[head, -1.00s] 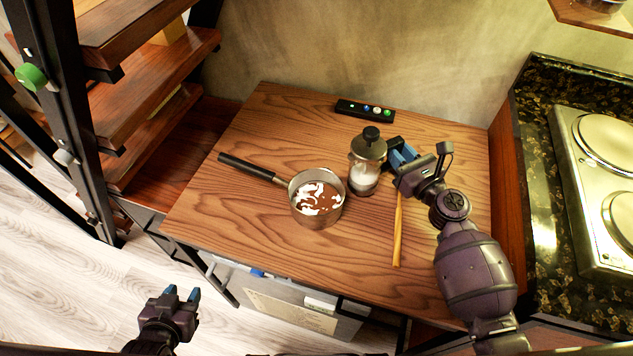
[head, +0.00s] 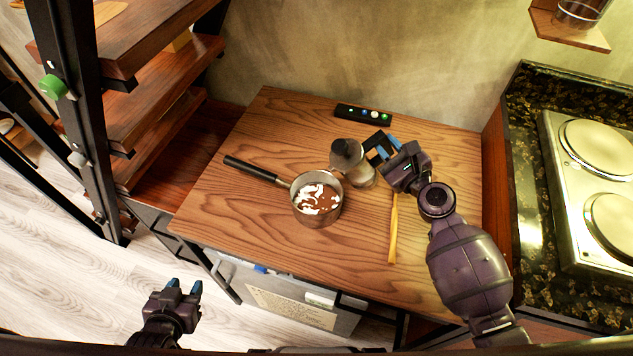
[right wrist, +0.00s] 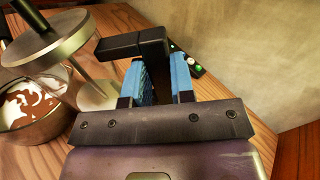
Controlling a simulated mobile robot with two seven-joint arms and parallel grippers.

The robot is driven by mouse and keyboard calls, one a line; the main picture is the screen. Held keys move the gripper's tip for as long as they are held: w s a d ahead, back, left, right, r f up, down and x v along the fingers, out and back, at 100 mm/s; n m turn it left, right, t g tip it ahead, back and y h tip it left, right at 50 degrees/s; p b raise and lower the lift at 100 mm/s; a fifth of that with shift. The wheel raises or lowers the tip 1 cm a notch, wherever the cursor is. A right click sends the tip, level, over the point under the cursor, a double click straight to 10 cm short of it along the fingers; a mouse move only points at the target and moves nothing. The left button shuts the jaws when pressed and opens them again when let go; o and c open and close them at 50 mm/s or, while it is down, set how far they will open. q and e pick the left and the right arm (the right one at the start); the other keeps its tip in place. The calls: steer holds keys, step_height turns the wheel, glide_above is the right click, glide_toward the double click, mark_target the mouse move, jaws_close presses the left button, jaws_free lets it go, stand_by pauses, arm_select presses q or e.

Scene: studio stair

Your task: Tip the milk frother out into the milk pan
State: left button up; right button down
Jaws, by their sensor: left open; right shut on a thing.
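The milk frother (head: 361,172), a clear jug with a grey lid and black handle, is tilted left, its lid end toward the milk pan. My right gripper (head: 387,147) is shut on its handle, which shows between the blue fingers in the right wrist view (right wrist: 136,45). The milk pan (head: 324,218) stands on the wooden table just left of the frother, its dark handle toward the upper left. Brown and white liquid lies in it. I see no stream between them; the frother's contents are unclear. My left gripper (head: 184,287) is open and empty, low left, away from the table.
A yellowish stick (head: 393,230) lies on the table (head: 260,220) below my right gripper. A black strip with lit buttons (head: 363,114) lies at the back. Wooden shelves (head: 150,110) stand left, a hob (head: 590,180) right. The table's front left is clear.

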mark_target(380, 140)
steer(key=a+r+n+p, duration=0.1)
steer(key=s+a+r+n+p, duration=0.1)
steer(key=shift+r, duration=0.4)
steer(key=shift+s+a+r+n, duration=0.15)
steer(key=shift+a+n, duration=0.2)
steer(key=shift+n, duration=0.65)
steer(key=shift+s+a+n, duration=0.15)
steer(key=shift+a+n, duration=0.1)
steer(key=shift+n, duration=0.45)
steer(key=shift+a+r+p, duration=0.15)
steer(key=shift+r+p, duration=0.2)
steer(key=shift+s+a+r+n, duration=0.15)
steer(key=shift+a+r+n, duration=0.1)
steer(key=shift+n, duration=0.35)
steer(key=shift+s+a+r+n+p, duration=0.15)
steer(key=shift+r+n+p, duration=0.2)
steer(key=shift+p, duration=0.2)
arm_select(q)
step_height(380, 140, up, 6)
steer(key=w, duration=0.1)
steer(key=shift+t+p, duration=0.3)
steer(key=shift+p, duration=0.05)
arm_select(e)
steer(key=shift+s+a+r+n, duration=0.15)
steer(key=shift+a+r+n, duration=0.15)
steer(key=shift+n, duration=0.25)
